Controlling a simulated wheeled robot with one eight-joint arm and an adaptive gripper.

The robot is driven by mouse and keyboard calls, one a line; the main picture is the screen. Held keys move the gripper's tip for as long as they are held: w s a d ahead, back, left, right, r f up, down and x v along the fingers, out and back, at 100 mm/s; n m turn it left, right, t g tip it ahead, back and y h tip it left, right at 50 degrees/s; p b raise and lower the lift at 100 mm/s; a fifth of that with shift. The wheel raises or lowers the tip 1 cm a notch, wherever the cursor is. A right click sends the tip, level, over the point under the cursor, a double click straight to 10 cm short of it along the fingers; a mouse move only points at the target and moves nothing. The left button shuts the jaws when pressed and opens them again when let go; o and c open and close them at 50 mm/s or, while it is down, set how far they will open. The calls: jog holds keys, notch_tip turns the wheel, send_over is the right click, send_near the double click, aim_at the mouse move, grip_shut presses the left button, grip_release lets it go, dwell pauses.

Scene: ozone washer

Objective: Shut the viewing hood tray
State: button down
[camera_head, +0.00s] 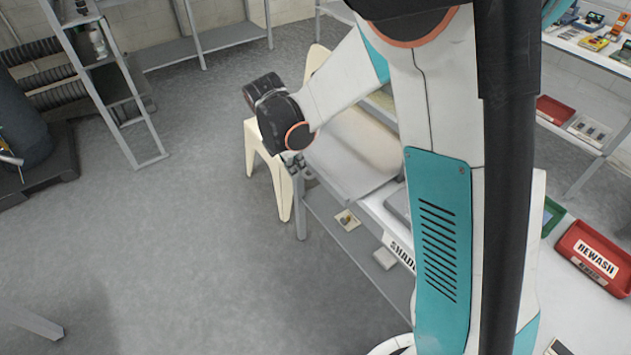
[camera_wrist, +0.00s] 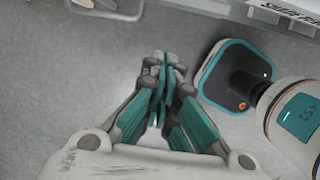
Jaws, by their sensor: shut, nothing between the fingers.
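A pale grey, hood-like body (camera_head: 358,145) stands on the bench in the head view, with a flat grey panel along its front left side. I cannot tell for sure whether that panel is the tray or how far it is out. My arm hides much of the right side of the bench. My gripper (camera_head: 291,164) is small and partly hidden under my wrist, close to the left end of the bench. In the wrist view my gripper (camera_wrist: 163,66) has its fingers together, empty, with bare floor behind them. The hood is not clearly seen there.
A cream chair (camera_head: 252,143) stands close to the bench's left end. A lower shelf (camera_head: 338,240) with small items runs under the bench. A red REWASH bin (camera_head: 597,258) is at the right. A ladder-like rack (camera_head: 125,95) stands far left. Open floor lies left of the bench.

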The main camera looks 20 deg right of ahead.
aim_at(359, 168)
jog(key=w+d+f+b, duration=0.1)
jog(key=d+f+b, duration=0.4)
jog(key=f, duration=0.5)
jog(key=shift+w+d+f+n, duration=0.3)
jog(key=shift+d+f, duration=0.05)
jog(key=shift+d, duration=0.15)
jog(key=w+d, duration=0.1)
jog(key=d, duration=0.4)
jog(key=w+d, duration=0.2)
jog(key=d, duration=0.3)
jog(key=w+d, duration=0.2)
jog(key=d, duration=0.3)
jog(key=shift+d, duration=0.25)
jog(key=shift+a, duration=0.15)
